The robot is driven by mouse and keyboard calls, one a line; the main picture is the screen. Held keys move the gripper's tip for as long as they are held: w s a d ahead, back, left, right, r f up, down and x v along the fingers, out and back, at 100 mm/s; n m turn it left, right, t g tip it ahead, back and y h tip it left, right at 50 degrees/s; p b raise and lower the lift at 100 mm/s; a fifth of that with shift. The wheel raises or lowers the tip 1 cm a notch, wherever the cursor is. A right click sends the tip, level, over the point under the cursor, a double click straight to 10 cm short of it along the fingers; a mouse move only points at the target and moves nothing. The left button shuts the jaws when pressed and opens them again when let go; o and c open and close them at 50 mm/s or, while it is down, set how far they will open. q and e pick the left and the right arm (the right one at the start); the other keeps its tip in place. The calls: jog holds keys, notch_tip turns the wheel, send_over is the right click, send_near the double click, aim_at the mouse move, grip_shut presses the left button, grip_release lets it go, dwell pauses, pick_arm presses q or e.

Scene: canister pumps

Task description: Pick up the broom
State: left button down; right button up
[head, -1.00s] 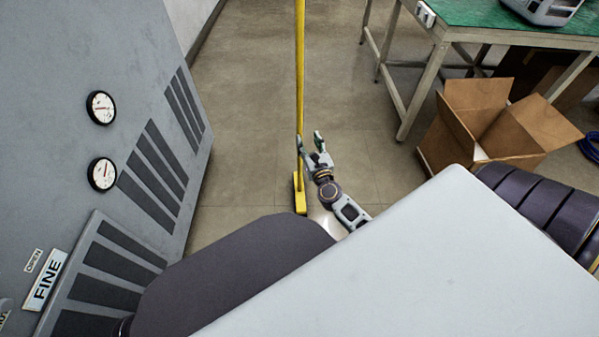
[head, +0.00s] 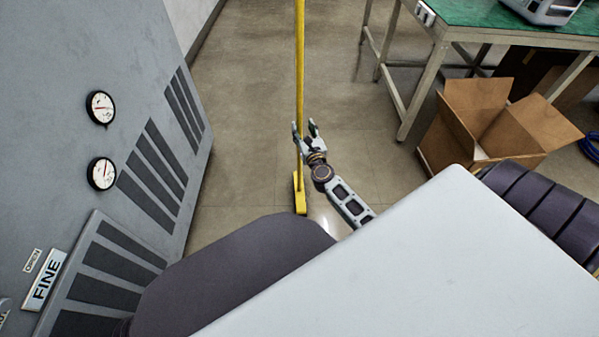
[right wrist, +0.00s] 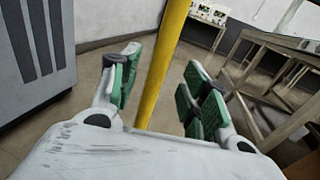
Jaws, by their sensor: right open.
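The broom (head: 300,65) is a yellow pole standing upright on the floor, with a yellow block-shaped head (head: 300,201) at its foot. My right gripper (head: 305,126) is open at the lower part of the pole. In the right wrist view the broom pole (right wrist: 163,68) rises between the two green-padded fingers (right wrist: 157,88), with visible space on either side. Whether any pad touches the pole cannot be told. My left gripper is not in view.
A grey cabinet (head: 75,60) with two gauges stands close on the left. A green-topped table (head: 475,18) is at the upper right, with an open cardboard box (head: 450,138) beside its legs. Bare floor (head: 245,90) surrounds the broom.

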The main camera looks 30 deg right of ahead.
aim_at(300, 123)
jog(key=shift+w, duration=0.1)
jog(key=shift+x, duration=1.15)
jog(key=shift+w+d+f+b, duration=0.15)
jog(key=shift+w+b, duration=0.2)
jog(key=shift+w, duration=0.3)
jog(key=shift+w+d, duration=0.2)
jog(key=shift+w, duration=0.45)
grip_shut()
